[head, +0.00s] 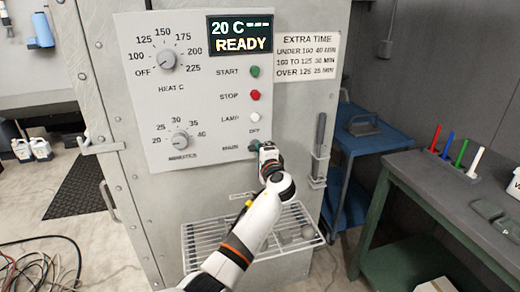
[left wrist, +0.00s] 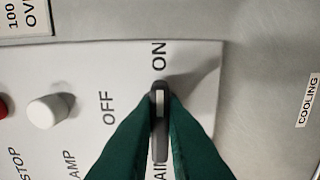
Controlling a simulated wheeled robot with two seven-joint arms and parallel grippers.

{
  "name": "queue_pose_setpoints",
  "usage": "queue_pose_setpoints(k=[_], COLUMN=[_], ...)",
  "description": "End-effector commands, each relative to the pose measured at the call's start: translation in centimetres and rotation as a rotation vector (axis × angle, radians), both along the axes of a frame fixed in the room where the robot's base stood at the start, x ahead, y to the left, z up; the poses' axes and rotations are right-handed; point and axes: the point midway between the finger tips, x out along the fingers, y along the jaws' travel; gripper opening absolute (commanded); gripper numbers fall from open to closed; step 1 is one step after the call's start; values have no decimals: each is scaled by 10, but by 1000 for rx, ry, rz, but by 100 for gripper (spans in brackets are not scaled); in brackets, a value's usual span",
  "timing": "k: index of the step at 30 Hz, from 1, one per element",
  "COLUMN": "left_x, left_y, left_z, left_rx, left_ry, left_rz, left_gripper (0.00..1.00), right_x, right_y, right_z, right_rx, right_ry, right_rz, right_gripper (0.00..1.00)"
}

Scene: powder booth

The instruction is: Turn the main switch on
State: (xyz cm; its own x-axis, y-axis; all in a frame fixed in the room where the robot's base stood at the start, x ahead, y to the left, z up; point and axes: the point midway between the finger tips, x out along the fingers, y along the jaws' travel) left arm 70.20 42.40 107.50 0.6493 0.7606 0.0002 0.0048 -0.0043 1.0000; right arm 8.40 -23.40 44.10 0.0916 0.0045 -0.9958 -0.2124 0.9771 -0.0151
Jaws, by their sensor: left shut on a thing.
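The main switch (left wrist: 160,105) is a dark grey bar knob with a white mark on the oven's control panel (head: 190,115). In the left wrist view, the knob's white-marked end points at the ON label, and the OFF label lies to the left. My left gripper (head: 266,152) is at the lower right of the panel in the head view and hides most of the switch there. Its green fingers (left wrist: 160,118) are shut on the knob, one on each side. I make out no right gripper in the head view.
The display (head: 241,34) is lit and reads 20 C and READY. The START (head: 254,71), STOP (head: 255,95) and LAMP (head: 255,118) buttons are above the switch. A wire rack (head: 205,240) is below.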

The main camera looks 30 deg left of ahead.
Motion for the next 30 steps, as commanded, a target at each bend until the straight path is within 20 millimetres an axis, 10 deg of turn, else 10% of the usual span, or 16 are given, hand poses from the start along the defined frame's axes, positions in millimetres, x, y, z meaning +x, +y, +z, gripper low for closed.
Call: queue_pose_setpoints(k=[13,17,30], left_x=[0,0,-7], left_y=[0,-1,-9], left_z=[-3,-2,-2], left_rx=[6,6,5], left_ry=[12,11,7], left_rz=[0,0,-1], left_gripper=[0,32,33], right_x=[0,0,0], right_y=[0,0,0], right_z=[0,0,-3], right_rx=[0,0,0], right_ry=[0,0,0], right_rz=[0,0,0], right_gripper=[36,36,36])
